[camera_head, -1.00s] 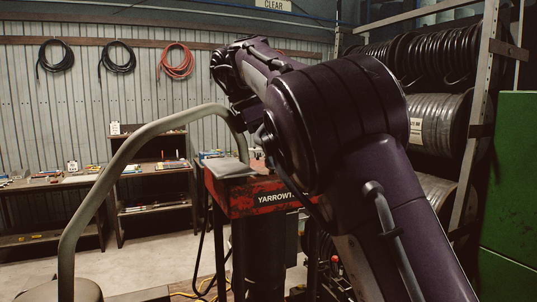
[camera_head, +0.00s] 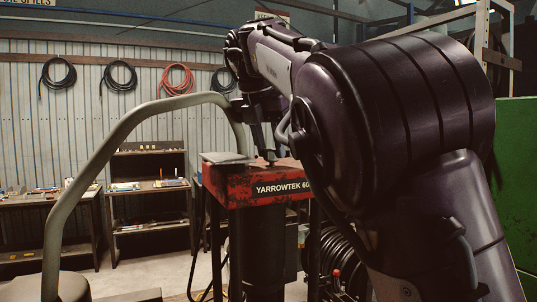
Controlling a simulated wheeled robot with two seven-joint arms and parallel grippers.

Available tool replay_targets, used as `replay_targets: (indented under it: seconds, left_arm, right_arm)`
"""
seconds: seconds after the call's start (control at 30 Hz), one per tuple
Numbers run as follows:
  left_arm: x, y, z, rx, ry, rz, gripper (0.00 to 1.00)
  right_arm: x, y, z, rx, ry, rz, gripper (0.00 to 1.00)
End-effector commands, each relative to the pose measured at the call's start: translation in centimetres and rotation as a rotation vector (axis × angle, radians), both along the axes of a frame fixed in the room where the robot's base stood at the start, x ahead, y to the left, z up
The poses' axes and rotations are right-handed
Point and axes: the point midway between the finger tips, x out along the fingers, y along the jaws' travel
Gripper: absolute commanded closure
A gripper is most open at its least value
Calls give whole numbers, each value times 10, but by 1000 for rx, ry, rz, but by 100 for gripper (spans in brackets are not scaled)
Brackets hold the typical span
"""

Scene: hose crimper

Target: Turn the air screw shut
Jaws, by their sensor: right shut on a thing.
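The red crimper head (camera_head: 235,190), lettered YARROWTEK, stands in the middle of the head view on a dark column. My right arm crosses from the lower right and reaches over it. My right gripper (camera_head: 269,156) points down at the top of the red head, right of a flat grey plate (camera_head: 226,158). Its fingers look closed around a small dark piece on the head, which appears to be the air screw. The fingers and wrist mostly hide the screw, so its turn cannot be read. My left gripper is not in view.
A bent grey tube (camera_head: 112,140) arches from the lower left towards the crimper head, close to my right wrist. A coiled black hose (camera_head: 338,258) lies behind the column. A green panel (camera_head: 515,170) stands at the right. Shelves (camera_head: 150,200) stand at the back left.

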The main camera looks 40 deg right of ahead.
Motion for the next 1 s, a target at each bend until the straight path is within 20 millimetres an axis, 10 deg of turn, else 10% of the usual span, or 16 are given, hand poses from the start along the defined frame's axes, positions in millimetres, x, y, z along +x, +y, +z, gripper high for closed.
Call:
replay_targets:
  seconds: [1.0]
  left_arm:
    - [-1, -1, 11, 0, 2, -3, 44]
  right_arm:
    - [-3, -3, 1, -1, -2, 597, 92]
